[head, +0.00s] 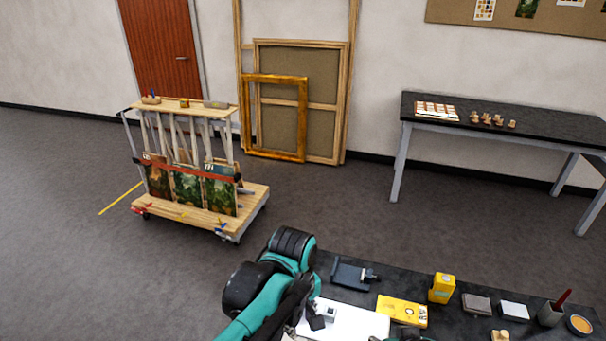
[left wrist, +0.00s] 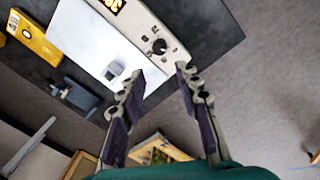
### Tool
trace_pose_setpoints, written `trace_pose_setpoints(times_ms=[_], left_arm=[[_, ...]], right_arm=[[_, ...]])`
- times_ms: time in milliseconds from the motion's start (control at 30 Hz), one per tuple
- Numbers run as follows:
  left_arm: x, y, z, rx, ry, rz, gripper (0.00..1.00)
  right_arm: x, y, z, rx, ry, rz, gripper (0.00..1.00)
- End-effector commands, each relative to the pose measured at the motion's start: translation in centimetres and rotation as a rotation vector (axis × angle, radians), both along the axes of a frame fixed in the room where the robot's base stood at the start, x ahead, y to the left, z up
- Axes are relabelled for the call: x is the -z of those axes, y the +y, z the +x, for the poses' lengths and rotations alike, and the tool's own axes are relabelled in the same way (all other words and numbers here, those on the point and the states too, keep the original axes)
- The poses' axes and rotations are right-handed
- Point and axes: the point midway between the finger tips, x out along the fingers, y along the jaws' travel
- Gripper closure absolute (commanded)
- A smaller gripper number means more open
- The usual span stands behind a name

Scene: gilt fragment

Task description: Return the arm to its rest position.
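My left arm (head: 270,290), teal and black, reaches in from the bottom of the head view over the near left end of the dark worktable. Its gripper is mostly hidden there behind the arm. In the left wrist view my left gripper (left wrist: 160,74) is open, with clear space between its two fingers and nothing held. The fingers point towards the table edge, near a small grey-and-white block (left wrist: 113,71) on a white sheet (left wrist: 80,32). My right gripper cannot be made out in either view.
A knobbed device (left wrist: 155,42) stands beside the sheet. A painting cart (head: 245,205) stands left; floor between is clear.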

Motion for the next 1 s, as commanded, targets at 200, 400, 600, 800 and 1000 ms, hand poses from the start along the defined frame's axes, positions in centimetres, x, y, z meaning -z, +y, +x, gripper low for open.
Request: trace_pose_setpoints(times_ms=[200,400,600,800,1000], left_arm=[[-0.1,4.5,-0.8,0.125,-0.125,-0.013,0.67],[0.7,11.4,-2.7,0.369,-0.364,0.06,0.67],[1.9,15.8,-4.4,0.559,-0.523,0.202,0.67],[2.3,17.2,-4.9,0.631,-0.57,0.269,0.67],[2.3,17.2,-4.9,0.631,-0.57,0.269,0.67]], right_arm=[[0.6,0.0,0.0,0.0,0.0,0.0,0.6],[1.5,0.0,0.0,0.0,0.0,0.0,0.6],[2.1,0.0,0.0,0.0,0.0,0.0,0.6],[2.2,0.0,0.0,0.0,0.0,0.0,0.6],[2.2,0.0,0.0,0.0,0.0,0.0,0.6]])
